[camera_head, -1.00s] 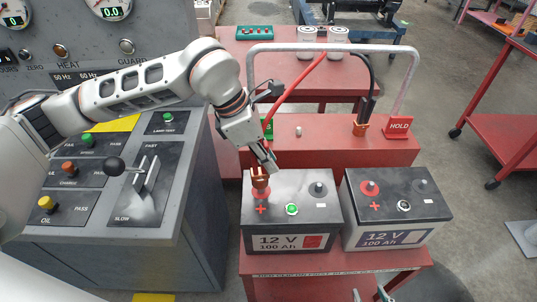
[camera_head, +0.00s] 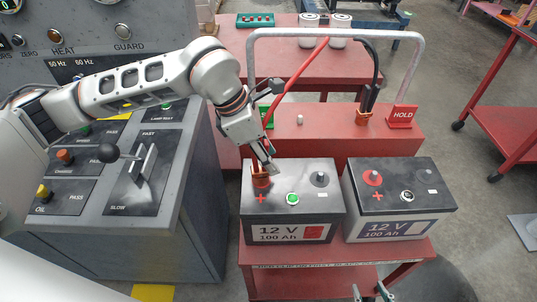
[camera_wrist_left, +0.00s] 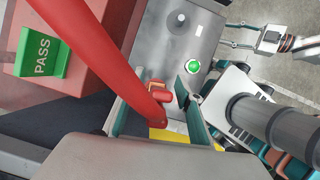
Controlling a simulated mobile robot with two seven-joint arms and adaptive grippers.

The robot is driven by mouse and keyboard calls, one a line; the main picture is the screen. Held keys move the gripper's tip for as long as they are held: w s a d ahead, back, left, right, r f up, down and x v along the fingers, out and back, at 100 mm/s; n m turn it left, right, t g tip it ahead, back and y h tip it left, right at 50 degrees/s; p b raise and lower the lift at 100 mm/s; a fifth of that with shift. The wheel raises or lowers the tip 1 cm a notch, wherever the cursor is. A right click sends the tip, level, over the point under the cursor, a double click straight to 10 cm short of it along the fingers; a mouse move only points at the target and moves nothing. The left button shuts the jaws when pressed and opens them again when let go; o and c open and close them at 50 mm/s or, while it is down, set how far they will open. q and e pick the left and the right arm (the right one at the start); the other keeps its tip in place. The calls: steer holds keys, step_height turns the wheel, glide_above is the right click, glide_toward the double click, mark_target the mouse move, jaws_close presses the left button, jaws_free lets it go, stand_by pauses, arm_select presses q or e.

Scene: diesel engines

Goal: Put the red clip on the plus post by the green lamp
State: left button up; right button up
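The left battery (camera_head: 292,229) has a lit green lamp (camera_head: 292,198), also seen in the wrist view (camera_wrist_left: 193,67). The red clip (camera_head: 260,176), on the red cable (camera_head: 300,75), stands upright at this battery's plus post, whose red base shows beneath it. The clip hides the post's top, so its grip cannot be seen. My left gripper (camera_head: 269,170) is at the clip; in the wrist view its fingers (camera_wrist_left: 158,108) stand apart on either side of the clip (camera_wrist_left: 157,92). My right gripper (camera_head: 371,293) is open and empty at the bottom edge, also in the wrist view (camera_wrist_left: 236,36).
The right battery (camera_head: 399,230) has an unlit lamp and a bare red plus post (camera_head: 373,178). A grey handle frame (camera_head: 337,38) arches above. A control console (camera_head: 155,190) stands left.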

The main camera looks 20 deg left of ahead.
stand_by(0.3)
arm_select(q)
steer(key=v, duration=1.2)
stand_by(0.3)
